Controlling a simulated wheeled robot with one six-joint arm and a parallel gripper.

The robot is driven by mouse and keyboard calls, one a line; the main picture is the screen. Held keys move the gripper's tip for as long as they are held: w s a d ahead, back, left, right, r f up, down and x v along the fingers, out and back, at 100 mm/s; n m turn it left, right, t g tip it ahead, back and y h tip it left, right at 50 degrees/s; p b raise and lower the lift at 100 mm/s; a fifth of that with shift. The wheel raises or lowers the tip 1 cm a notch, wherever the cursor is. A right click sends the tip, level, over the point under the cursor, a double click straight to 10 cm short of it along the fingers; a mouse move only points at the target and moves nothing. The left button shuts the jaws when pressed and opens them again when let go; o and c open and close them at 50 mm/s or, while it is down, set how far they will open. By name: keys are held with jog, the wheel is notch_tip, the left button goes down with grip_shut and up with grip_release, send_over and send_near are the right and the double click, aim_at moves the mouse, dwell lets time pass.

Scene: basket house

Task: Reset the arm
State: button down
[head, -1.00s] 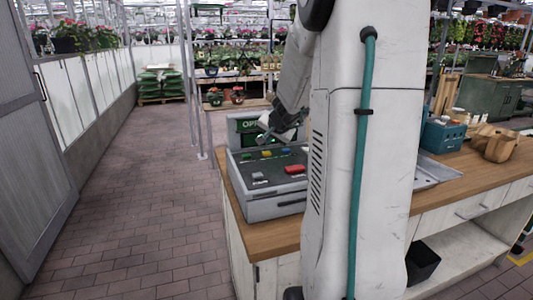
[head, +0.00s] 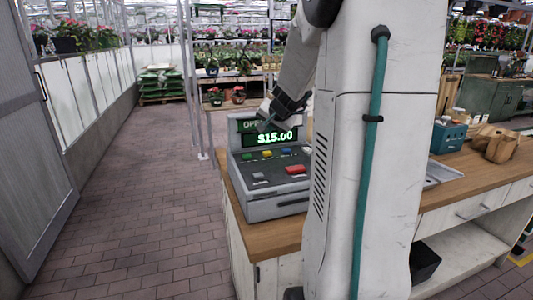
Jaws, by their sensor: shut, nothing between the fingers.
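My gripper (head: 270,118) is shut and empty. It is above the back of the grey cash register (head: 275,207), in front of the top of its display. The green display (head: 285,137) reads $15.00, and the gripper partly covers the sign above it. The register has red, blue, green and yellow buttons. The large red button (head: 296,169) is clear of the gripper. My arm comes down from the upper right, and my white column hides the register's right side.
The register stands on a wooden counter (head: 258,240). A brick aisle (head: 140,210) lies open to the left, beside a grey door (head: 35,150).

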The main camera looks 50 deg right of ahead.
dwell(0.3)
jog(key=s+a+f+y, duration=0.1)
jog(key=a, duration=0.1)
jog(key=a+f+n+g+y, duration=0.1)
jog(key=a, duration=0.1)
jog(key=s+a+f, duration=0.1)
jog(key=a, duration=0.1)
jog(key=shift+s+a+f+y, duration=0.1)
jog(key=shift+s+f+y, duration=0.05)
jog(key=shift+s+y, duration=0.2)
jog(key=s+a+r+n+g, duration=0.1)
jog(key=s+a+n+g, duration=0.2)
jog(key=s+a+n, duration=0.3)
jog(key=s+a+r+n+g+y, duration=0.1)
jog(key=s+a+n, duration=0.6)
jog(key=s+a, duration=0.9)
jog(key=shift+s+a+g, duration=0.35)
jog(key=shift+a+g, duration=0.55)
jog(key=shift+a, duration=4.05)
